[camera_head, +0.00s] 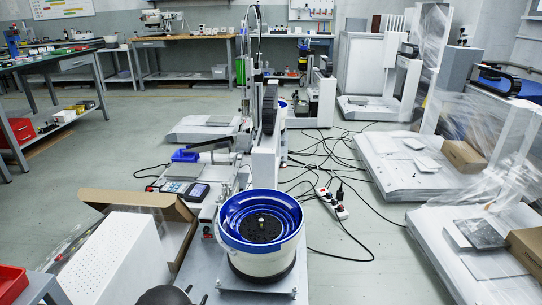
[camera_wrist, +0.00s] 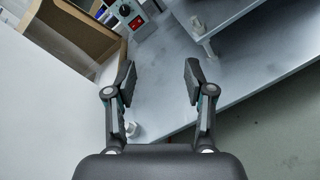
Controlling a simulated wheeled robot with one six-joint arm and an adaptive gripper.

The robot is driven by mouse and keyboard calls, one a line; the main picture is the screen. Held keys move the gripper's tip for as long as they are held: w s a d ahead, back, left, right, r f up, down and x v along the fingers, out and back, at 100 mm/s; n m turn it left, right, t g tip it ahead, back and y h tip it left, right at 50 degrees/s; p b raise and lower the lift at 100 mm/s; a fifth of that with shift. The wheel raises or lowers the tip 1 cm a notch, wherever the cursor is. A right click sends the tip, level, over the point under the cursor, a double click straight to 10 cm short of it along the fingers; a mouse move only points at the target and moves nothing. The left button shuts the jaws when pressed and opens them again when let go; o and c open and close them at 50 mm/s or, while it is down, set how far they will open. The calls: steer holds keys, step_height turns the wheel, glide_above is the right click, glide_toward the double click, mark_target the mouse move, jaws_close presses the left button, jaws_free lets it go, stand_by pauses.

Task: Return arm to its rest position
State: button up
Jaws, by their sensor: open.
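My gripper (camera_wrist: 158,82) shows in the wrist view with its two dark fingers wide apart and nothing between them. Below and beyond it lies the grey base plate (camera_wrist: 160,88) of the machine. In the head view a dark rounded part at the bottom edge looks like part of my arm; the fingers do not show there. The gantry screwdriver machine (camera_head: 255,110) stands in the middle of the head view. The blue-rimmed bowl feeder (camera_head: 262,240) stands at its front, and a control panel (camera_head: 186,190) with a display sits to the left of the bowl.
An open cardboard box (camera_head: 135,200) and a white perforated case (camera_head: 110,262) stand at the front left. A red bin (camera_head: 12,283) is at the lower left corner. Black cables and a power strip (camera_head: 335,203) lie on the floor to the right. Plastic-wrapped machines line the right side.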

steer(key=s+d+f+m+g+h, duration=0.15)
steer(key=s+d+g+h, duration=0.25)
steer(key=d, duration=0.5)
steer(key=s+d+r+m+g+h+p, duration=0.1)
steer(key=s+d+r+m+g, duration=0.1)
steer(key=d+r+m+g, duration=0.25)
steer(key=s+d+r+m+g+h+p, duration=0.1)
steer(key=s+d+r+m+g+h, duration=0.15)
steer(key=d+r, duration=0.35)
steer(key=s+d+r+m+y+p, duration=0.3)
steer(key=s+d+r+m, duration=0.3)
steer(key=r, duration=0.9)
steer(key=s+d+r+m+y+p, duration=0.2)
steer(key=s+d+r+m+y, duration=0.2)
steer(key=r, duration=1.1)
steer(key=s+d+r+m+y+p, duration=0.3)
steer(key=s+d+r+m, duration=0.5)
steer(key=d+r, duration=0.4)
step_height(320, 180, up, 4)
steer(key=shift+s+f+m+p, duration=0.15)
steer(key=shift+s+m+p, duration=0.2)
steer(key=shift+s, duration=0.25)
steer(key=shift+y, duration=0.25)
steer(key=shift+c, duration=0.3)
